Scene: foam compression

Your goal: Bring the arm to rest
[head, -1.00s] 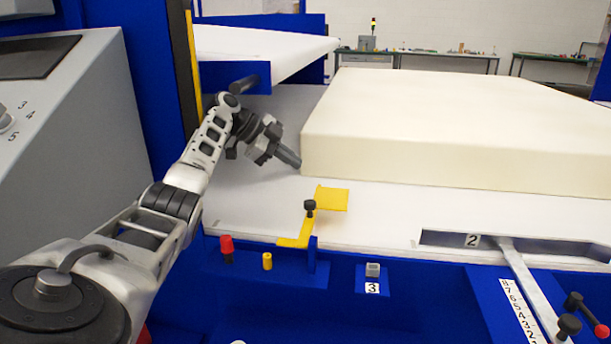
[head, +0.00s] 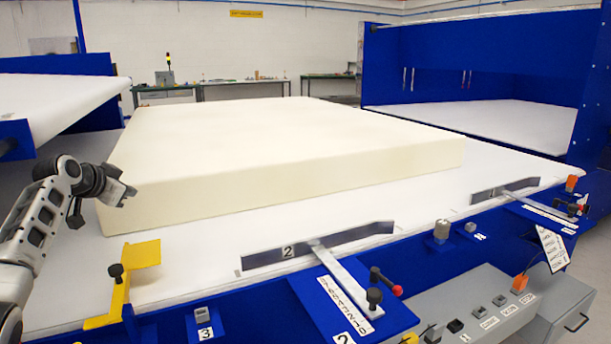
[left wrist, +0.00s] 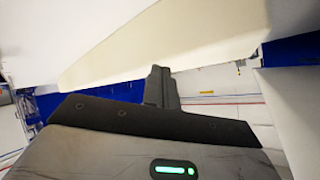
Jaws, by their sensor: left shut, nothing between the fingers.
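My left gripper (head: 124,194) is at the left of the head view, at the near left corner of the large cream foam block (head: 280,150). I cannot tell whether it touches the foam. Its fingers are shut with nothing between them; the closed fingers also show in the left wrist view (left wrist: 160,88). The foam block lies flat on the white table (head: 215,248) and shows in the left wrist view (left wrist: 165,45) too. My right gripper is not in view.
A yellow bracket (head: 140,256) with a black knob stands on the table's near left edge. A lever by slot 2 (head: 345,282) and a grey control box (head: 475,320) are along the front. A blue-walled bay (head: 470,70) is at the back right.

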